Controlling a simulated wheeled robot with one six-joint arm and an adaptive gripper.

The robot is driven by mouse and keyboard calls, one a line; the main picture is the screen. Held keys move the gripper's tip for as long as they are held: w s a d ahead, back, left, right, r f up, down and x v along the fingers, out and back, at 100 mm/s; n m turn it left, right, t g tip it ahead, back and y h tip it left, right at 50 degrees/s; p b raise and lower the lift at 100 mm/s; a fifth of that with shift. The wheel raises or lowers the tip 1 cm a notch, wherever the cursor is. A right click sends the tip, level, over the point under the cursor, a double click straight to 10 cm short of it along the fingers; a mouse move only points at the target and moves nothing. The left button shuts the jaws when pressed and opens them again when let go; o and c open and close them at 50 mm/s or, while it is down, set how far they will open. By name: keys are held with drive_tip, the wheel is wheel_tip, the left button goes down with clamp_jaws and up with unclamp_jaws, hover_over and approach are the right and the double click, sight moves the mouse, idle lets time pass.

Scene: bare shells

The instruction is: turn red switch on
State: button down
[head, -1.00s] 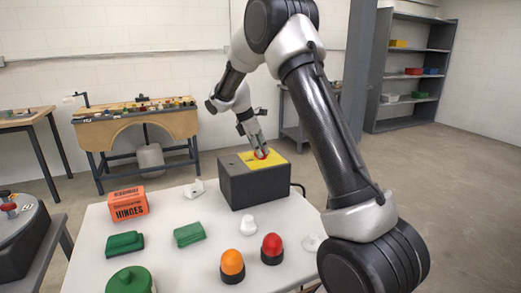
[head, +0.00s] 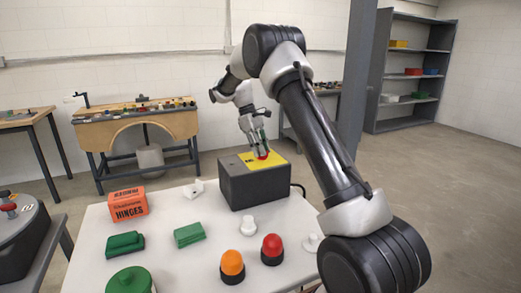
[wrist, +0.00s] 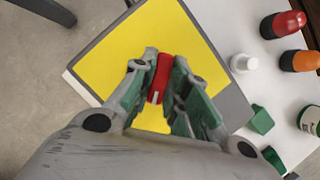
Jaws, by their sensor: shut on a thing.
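The red switch (wrist: 160,78) is a red knob with a white mark, on the yellow top plate (wrist: 185,40) of a dark grey box (head: 252,186). In the head view the switch (head: 262,156) shows just under my gripper (head: 259,151). My gripper (wrist: 160,92) points down over the plate, its two fingers one on each side of the switch, shut on it. The fingers hide part of the switch's sides and some of the plate's print.
Around the box on the white table (head: 190,270) are an orange hinges carton (head: 130,203), green blocks (head: 189,234), an orange-domed lamp (head: 232,264), a red-domed lamp (head: 272,248) and small white pieces (head: 248,223). A cable leaves the box at its right.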

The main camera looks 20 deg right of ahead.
drive_tip(key=m, duration=0.2)
drive_tip(key=m+y, duration=0.1)
drive_tip(key=m, duration=0.1)
drive_tip(key=shift+d+f+m+g+y, duration=0.15)
drive_tip(key=shift+m+g+y, duration=0.15)
drive_tip(key=shift+g, duration=0.1)
drive_tip(key=shift+m+y, duration=0.6)
drive_tip(key=shift+m, duration=0.9)
drive_tip(key=c, duration=1.4)
unclamp_jaws()
drive_tip(key=v, duration=1.2)
drive_tip(key=shift+d, duration=0.1)
